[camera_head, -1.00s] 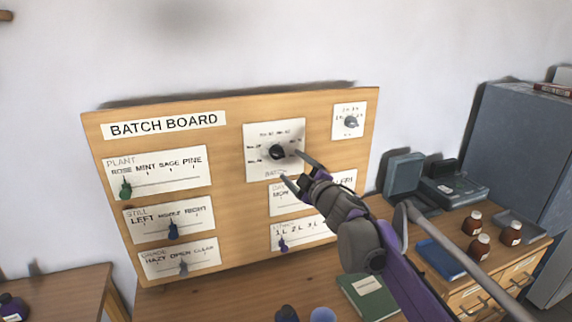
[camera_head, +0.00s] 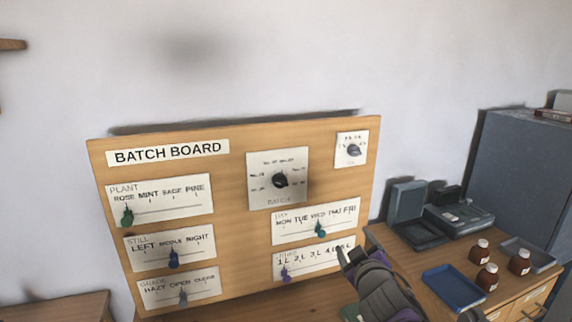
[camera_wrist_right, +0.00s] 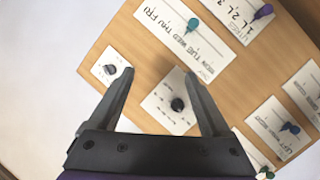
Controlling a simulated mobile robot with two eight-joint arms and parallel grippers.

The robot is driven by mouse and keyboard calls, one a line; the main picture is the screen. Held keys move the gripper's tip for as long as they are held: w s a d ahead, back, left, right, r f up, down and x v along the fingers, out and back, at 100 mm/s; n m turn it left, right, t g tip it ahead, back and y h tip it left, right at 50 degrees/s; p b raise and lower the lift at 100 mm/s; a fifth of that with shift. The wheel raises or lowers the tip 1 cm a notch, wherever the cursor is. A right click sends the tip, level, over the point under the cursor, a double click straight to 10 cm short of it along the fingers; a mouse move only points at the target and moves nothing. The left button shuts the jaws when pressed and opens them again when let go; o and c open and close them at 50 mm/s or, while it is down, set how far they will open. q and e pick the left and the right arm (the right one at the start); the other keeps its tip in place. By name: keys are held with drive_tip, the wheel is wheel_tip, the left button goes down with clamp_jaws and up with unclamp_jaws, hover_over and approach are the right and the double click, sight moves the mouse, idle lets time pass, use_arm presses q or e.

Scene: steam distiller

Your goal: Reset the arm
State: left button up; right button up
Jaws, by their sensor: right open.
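My right gripper (camera_head: 347,256) is open and empty, low in front of the batch board's lower right corner in the head view. Its two spread fingers (camera_wrist_right: 160,78) frame the board in the right wrist view, with the black batch dial (camera_wrist_right: 178,104) seen between them. The batch board (camera_head: 237,225) stands upright against the wall. Its batch dial (camera_head: 280,180) is clear of the gripper. My left gripper is in neither view.
On the right, a wooden desk holds a blue tray (camera_head: 453,288), brown jars (camera_head: 487,277) and a grey device (camera_head: 459,218). A grey cabinet (camera_head: 525,170) stands behind.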

drive_tip(key=s+f+m+g, duration=0.3)
drive_tip(key=s+f+g, duration=0.2)
drive_tip(key=s+f, duration=0.7)
drive_tip(key=s+d+f+m+g, duration=0.1)
drive_tip(key=s+f+m+g, duration=0.3)
drive_tip(key=s+f, duration=0.9)
drive_tip(key=s+g, duration=0.1)
drive_tip(key=s, duration=0.4)
drive_tip(key=shift+s+p, duration=0.3)
drive_tip(key=shift+p, duration=0.05)
drive_tip(key=shift+d+r, duration=0.1)
drive_tip(key=shift+d, duration=0.05)
